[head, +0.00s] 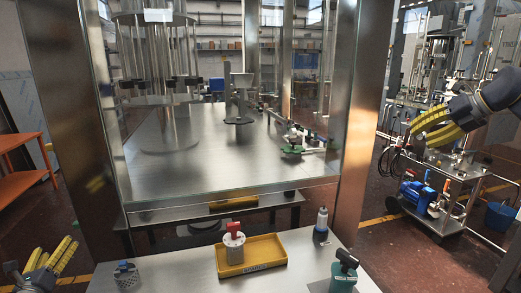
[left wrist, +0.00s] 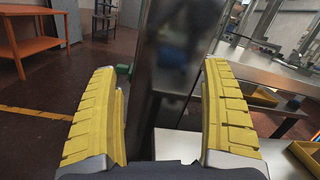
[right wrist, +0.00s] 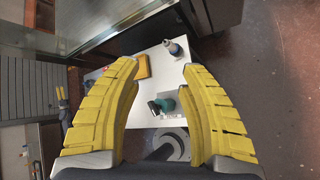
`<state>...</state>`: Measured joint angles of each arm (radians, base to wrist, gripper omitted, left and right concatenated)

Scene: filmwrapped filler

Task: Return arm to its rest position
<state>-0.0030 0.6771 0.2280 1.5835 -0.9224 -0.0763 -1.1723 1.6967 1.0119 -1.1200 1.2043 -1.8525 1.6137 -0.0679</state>
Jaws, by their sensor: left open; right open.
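My left gripper (head: 50,252) is at the lower left corner of the head view, beside the left end of the front table. Its yellow fingers are spread and empty; the left wrist view shows a wide gap between them (left wrist: 160,68). My right gripper (head: 421,133) is raised at the right of the head view, well above and to the right of the table. Its yellow fingers are apart with nothing between them, as the right wrist view shows too (right wrist: 160,66). Neither gripper touches anything in view.
Steel posts (head: 357,110) frame the glazed machine behind. A cart (head: 445,215) stands right.

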